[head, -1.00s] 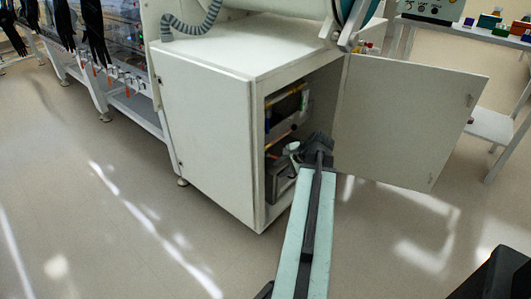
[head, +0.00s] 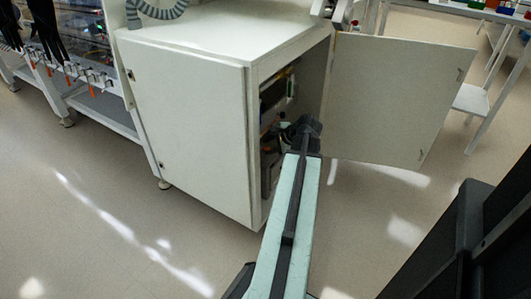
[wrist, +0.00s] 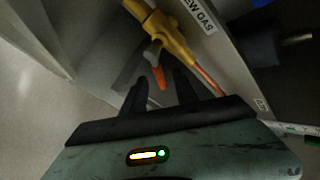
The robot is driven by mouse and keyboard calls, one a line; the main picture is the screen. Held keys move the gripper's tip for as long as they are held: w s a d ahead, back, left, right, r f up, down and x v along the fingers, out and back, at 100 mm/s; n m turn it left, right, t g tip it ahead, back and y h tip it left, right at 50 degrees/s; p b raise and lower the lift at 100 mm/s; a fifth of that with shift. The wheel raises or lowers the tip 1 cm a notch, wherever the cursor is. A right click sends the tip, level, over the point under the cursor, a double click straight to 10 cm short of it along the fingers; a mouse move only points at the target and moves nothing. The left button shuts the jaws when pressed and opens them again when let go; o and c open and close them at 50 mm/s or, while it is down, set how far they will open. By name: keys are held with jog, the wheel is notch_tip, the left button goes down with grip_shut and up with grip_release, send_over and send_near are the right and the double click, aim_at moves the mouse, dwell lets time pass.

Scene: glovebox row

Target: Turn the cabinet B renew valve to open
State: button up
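In the wrist view a yellow valve body (wrist: 170,32) sits on the cabinet wall beside a white label (wrist: 199,14) whose readable part is "EW GAS". A grey stem and an orange-tipped handle (wrist: 158,76) point from it toward my gripper (wrist: 160,92). The two dark fingers stand apart, one on each side of the orange tip in the picture; I cannot tell whether they touch it. In the head view my gripper (head: 304,128) is at the opening of the white cabinet (head: 190,125). The valve is not clear there, with the arm and cabinet wall in front.
The cabinet door (head: 390,100) stands wide open to the right of the arm. An orange line (wrist: 207,83) runs from the valve in the wrist view. A white table (head: 475,100) stands behind the door.

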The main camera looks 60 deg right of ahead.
aim_at(266, 148)
jog(key=b+x, duration=0.2)
jog(key=x, duration=0.2)
jog(key=shift+s+f, duration=0.1)
jog(key=shift+f, duration=0.05)
grip_shut()
dwell(1.1)
